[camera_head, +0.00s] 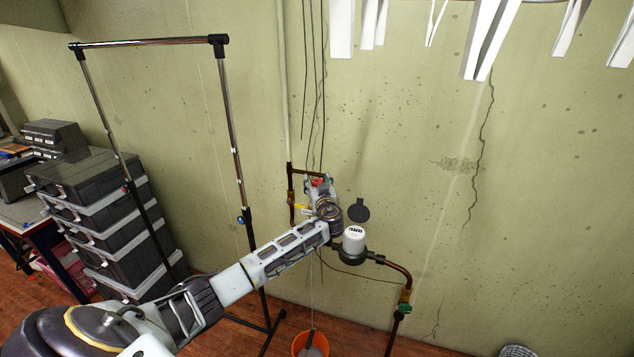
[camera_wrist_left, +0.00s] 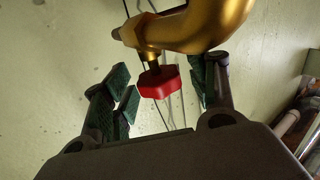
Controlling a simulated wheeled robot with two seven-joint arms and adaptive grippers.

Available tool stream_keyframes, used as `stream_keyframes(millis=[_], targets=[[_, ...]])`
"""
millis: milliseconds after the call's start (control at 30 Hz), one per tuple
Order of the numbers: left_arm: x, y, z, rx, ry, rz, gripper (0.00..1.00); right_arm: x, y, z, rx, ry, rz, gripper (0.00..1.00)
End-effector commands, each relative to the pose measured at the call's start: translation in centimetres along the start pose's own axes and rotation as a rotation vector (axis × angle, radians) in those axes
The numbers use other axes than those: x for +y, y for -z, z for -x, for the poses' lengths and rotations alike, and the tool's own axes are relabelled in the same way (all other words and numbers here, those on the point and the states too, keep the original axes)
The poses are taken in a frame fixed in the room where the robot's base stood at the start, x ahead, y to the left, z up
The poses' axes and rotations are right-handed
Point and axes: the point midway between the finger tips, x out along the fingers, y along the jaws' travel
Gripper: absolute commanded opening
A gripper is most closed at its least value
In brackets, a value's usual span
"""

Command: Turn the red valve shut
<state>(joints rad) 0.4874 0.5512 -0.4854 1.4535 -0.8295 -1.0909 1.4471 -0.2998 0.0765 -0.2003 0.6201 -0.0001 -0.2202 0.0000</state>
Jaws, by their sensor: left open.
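The red valve (camera_wrist_left: 158,82) is a small red knob on a short stem below a brass pipe (camera_wrist_left: 205,25) in the left wrist view. My left gripper (camera_wrist_left: 165,92) is open, with one finger on each side of the red knob and a gap showing on both sides. In the head view my left arm reaches from the lower left to the pipework, and a bit of the red valve (camera_head: 318,182) shows just beyond the left gripper (camera_head: 320,187). The wrist hides most of the valve there. My right gripper is not in view.
A round meter (camera_head: 354,240) and a copper pipe with a green valve (camera_head: 404,308) stand right of the wrist. An orange bucket (camera_head: 310,344) sits on the floor below. A metal rack (camera_head: 232,130) and stacked cases (camera_head: 105,215) are at left.

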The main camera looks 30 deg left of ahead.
Motion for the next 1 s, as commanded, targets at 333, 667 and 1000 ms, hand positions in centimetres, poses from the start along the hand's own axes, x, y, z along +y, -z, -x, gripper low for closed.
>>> stream_keyframes(millis=[333,667,1000], targets=[[-0.02,-0.02,-0.18,0.0,0.0,0.0,0.58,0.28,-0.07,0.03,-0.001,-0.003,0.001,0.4],[-0.02,0.0,-0.17,0.0,0.0,0.0,0.18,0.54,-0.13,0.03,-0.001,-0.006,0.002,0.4],[-0.03,-0.04,-0.18,0.0,-0.003,0.0,0.11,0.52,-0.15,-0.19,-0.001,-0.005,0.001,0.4]])
